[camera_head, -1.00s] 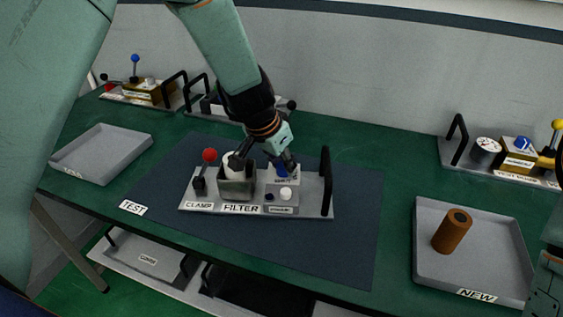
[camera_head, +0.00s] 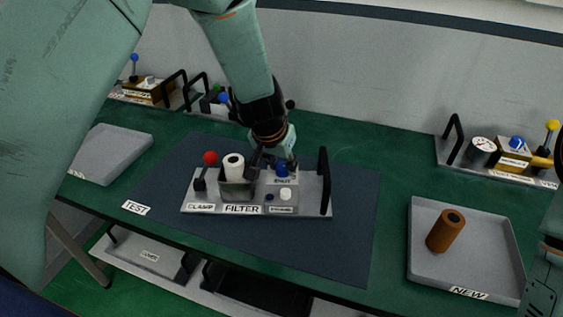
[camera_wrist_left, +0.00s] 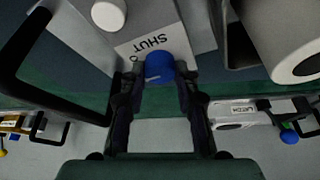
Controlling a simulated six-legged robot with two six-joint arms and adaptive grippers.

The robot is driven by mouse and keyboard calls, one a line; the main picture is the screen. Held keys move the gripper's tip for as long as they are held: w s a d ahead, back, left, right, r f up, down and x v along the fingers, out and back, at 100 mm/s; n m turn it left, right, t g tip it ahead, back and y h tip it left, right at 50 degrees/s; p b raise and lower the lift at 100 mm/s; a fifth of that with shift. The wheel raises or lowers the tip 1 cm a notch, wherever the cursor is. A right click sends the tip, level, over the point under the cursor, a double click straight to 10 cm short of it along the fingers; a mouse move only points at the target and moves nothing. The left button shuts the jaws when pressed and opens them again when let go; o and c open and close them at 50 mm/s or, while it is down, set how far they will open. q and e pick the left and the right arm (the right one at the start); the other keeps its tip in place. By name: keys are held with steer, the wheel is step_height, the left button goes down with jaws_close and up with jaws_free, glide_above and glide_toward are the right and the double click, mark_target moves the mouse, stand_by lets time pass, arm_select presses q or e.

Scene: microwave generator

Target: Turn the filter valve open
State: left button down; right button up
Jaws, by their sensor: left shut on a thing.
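The filter module (camera_head: 308,205) stands on the dark mat, its front labelled CLAMP and FILTER. Its blue valve knob (camera_head: 282,170) sits on a raised grey block at the right of the white filter cartridge (camera_head: 233,162). In the left wrist view the blue knob (camera_wrist_left: 159,67) is between the fingers, beside a SHUT label. My left gripper (camera_head: 271,167) reaches down from above and is shut on the knob. The fingers partly hide the knob in the head view. A red-balled clamp lever (camera_head: 209,158) stands upright at the module's left. My right gripper is not in view.
A black handle (camera_head: 325,182) rises at the module's right end. An empty grey tray (camera_head: 112,155) lies at left. A NEW tray (camera_head: 490,262) at right holds a brown cylinder (camera_head: 446,231). Other modules stand along the wall, one with a gauge (camera_head: 482,150).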

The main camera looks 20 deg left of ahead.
arm_select(q)
steer(key=c, duration=1)
jaws_free()
steer(key=shift+r, duration=0.1)
steer(key=v, duration=1.2)
